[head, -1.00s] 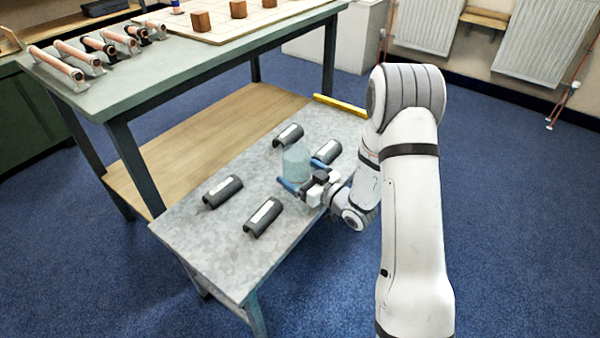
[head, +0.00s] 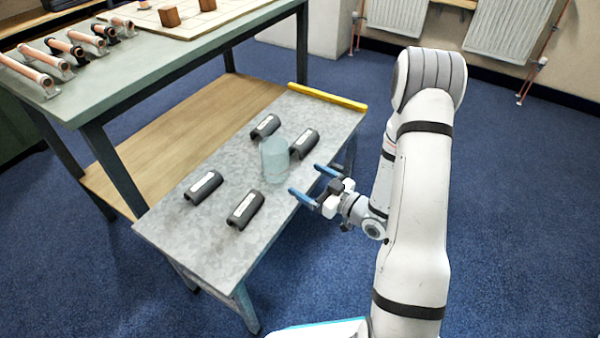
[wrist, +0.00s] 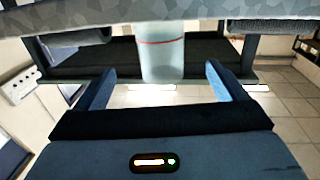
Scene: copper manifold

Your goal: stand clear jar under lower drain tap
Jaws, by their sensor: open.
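The clear jar (head: 274,160) stands upright on the low grey metal table, among dark pipe-shaped pieces. My gripper (head: 312,184) is open and empty, to the right of the jar and apart from it. Its two blue fingers point toward the jar over the table's right edge. In the wrist view, which looks upside down, the jar (wrist: 161,52) with a red line round it shows beyond and between the open fingers (wrist: 160,82). No drain tap can be made out in these frames.
Dark half-pipe pieces with pale labels (head: 246,208) lie around the jar on the low table (head: 190,240). A yellow strip (head: 327,96) runs along its far end. A taller green bench (head: 130,80) with copper pipes stands to the left. Blue floor is open at right.

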